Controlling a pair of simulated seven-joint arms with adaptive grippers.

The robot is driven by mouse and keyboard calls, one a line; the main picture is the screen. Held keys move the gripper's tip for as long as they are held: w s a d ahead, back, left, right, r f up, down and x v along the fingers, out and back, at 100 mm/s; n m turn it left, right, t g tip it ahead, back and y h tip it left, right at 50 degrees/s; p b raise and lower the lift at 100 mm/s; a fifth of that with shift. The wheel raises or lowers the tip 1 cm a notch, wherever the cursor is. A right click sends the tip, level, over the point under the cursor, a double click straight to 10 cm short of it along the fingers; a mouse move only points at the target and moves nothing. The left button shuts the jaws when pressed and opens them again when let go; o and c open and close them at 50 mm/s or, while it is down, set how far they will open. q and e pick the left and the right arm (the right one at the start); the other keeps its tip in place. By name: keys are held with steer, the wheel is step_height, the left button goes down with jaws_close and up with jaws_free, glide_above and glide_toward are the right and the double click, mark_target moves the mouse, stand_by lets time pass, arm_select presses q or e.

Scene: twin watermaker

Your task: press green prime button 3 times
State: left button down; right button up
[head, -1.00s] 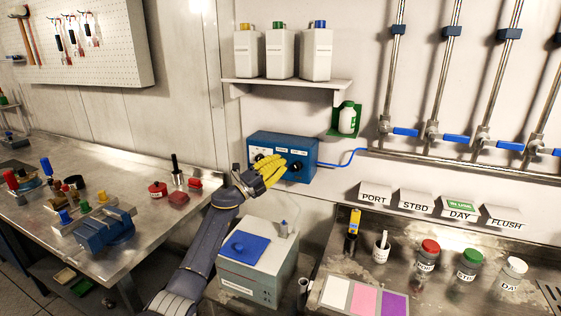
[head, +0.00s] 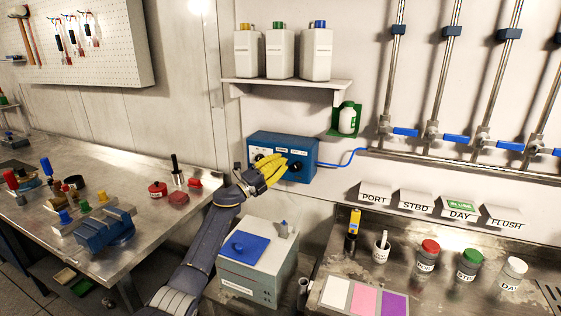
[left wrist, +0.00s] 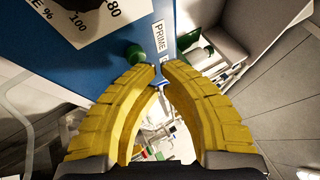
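The blue control box (head: 308,147) is mounted on the wall in the head view, with dark knobs on its face. In the left wrist view the green button (left wrist: 134,53) stands out from the blue panel beside a PRIME label (left wrist: 160,40). My left gripper (head: 281,163) has yellow fingers in front of the box; they hide the button in the head view. In the left wrist view the fingertips (left wrist: 159,68) are nearly together, with nothing held. The left fingertip is right by the green button; I cannot tell if they touch. My right gripper is not in view.
A blue hose (head: 342,161) runs right from the box. A shelf (head: 287,86) with white jugs is above. A green-holstered bottle (head: 347,119) hangs at the right. A grey cabinet (head: 258,262) with a blue pad stands below. A steel bench (head: 130,190) is at the left.

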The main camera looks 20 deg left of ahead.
arm_select(q)
steer(key=shift+w, duration=0.45)
stand_by(0.7)
steer(key=shift+s, duration=0.2)
stand_by(0.3)
steer(key=shift+s, duration=0.65)
steer(key=shift+a, duration=0.1)
steer(key=shift+s+a, duration=0.2)
steer(key=shift+s, duration=1.05)
steer(key=shift+s+a, duration=0.15)
steer(key=shift+s, duration=1.1)
